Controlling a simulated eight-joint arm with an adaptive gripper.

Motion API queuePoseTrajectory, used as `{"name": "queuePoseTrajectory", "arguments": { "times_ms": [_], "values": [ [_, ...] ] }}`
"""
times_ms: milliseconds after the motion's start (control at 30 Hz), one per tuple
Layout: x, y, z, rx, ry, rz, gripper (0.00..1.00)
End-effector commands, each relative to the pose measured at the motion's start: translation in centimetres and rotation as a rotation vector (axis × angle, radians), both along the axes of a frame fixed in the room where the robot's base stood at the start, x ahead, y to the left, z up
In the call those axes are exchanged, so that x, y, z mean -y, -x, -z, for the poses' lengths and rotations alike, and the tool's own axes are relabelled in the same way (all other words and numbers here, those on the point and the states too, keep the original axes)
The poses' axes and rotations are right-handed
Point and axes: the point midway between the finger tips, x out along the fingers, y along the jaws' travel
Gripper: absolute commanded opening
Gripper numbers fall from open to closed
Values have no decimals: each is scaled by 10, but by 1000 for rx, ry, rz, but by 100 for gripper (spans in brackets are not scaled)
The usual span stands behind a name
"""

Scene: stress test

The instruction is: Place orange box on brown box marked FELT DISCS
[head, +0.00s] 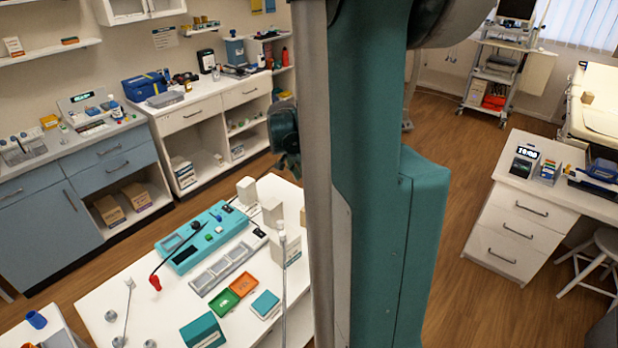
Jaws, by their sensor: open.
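Two brown boxes stand in the open lower compartment of the grey-blue cabinet at left: a nearer brown box (109,210) and another brown box (137,196) beside it. Their labels are too small to read, so I cannot tell which is marked FELT DISCS. A small orange box (70,40) lies on the upper left wall shelf. An orange, tray-like item (243,284) lies on the white table; I cannot tell which the task means. My gripper (289,164) shows small and partly hidden behind my arm's column, above the white table's far edge, apart from these things. I see nothing held.
The white table (95,294) holds a teal device (190,243), a green tray (223,301), pale boxes and a teal box (203,331). A white desk (530,187) and stool (597,262) stand at right. Wooden floor is open between the furniture. My column blocks the middle.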

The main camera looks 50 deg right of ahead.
Motion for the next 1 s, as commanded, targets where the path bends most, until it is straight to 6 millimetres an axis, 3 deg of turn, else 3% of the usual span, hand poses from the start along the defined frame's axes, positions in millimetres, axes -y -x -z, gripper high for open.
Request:
{"name": "queuePoseTrajectory", "arguments": {
  "times_ms": [667,867,1000],
  "values": [
    [-2,0,-1,0,0,-4,45],
    [-19,-4,-10,3,-1,-53,45],
    [-45,-9,-22,10,-2,-128,45]
  ]
}}
